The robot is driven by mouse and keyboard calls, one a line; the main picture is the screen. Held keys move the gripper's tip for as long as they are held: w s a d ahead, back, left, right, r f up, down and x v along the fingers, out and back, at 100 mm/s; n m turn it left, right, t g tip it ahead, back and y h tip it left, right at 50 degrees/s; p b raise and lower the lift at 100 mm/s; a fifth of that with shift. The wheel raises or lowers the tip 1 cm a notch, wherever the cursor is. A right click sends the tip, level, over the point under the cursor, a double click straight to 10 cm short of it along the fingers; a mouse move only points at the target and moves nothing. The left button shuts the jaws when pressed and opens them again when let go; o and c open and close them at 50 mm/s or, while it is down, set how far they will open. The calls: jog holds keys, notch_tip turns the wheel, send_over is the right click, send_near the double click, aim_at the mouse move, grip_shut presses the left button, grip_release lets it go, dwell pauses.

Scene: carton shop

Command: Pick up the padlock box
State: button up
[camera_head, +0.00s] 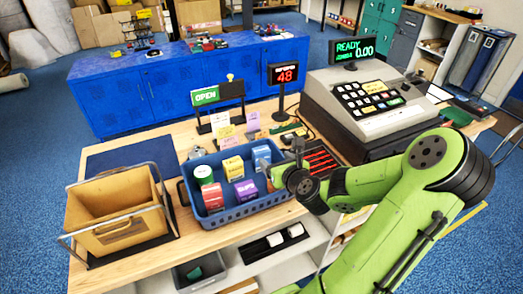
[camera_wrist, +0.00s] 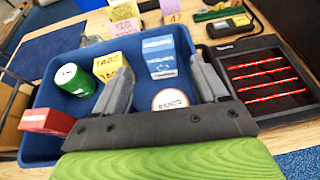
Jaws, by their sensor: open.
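The blue basket (camera_head: 240,214) on the wooden counter holds several small packages, and its wall also shows in the wrist view (camera_wrist: 42,148). A blue-and-white box (camera_head: 261,154) stands at its right end; it also shows in the wrist view (camera_wrist: 165,58). Its print is too small to read surely, so I cannot confirm it is the padlock box. My gripper (camera_head: 276,168) is over the basket's right end, open and empty. In the wrist view, the blue-and-white box appears between and beyond the fingertips (camera_wrist: 163,78).
The basket also holds a yellow box (camera_head: 233,166), a green-sided can (camera_head: 203,175), a red box (camera_head: 212,196), a purple box (camera_head: 245,190) and an orange-rimmed round tub (camera_wrist: 170,100). A tan bin (camera_head: 112,215) stands left.

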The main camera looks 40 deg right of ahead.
aim_at(262, 151)
jog(key=x, duration=0.6)
jog(key=shift+w+f, duration=0.25)
jog(key=x, duration=0.5)
jog(key=shift+w+f, duration=0.25)
jog(key=shift+w, duration=0.05)
jog(key=shift+s+r, duration=0.1)
jog(key=shift+c, duration=1)
jog(key=c, duration=0.7)
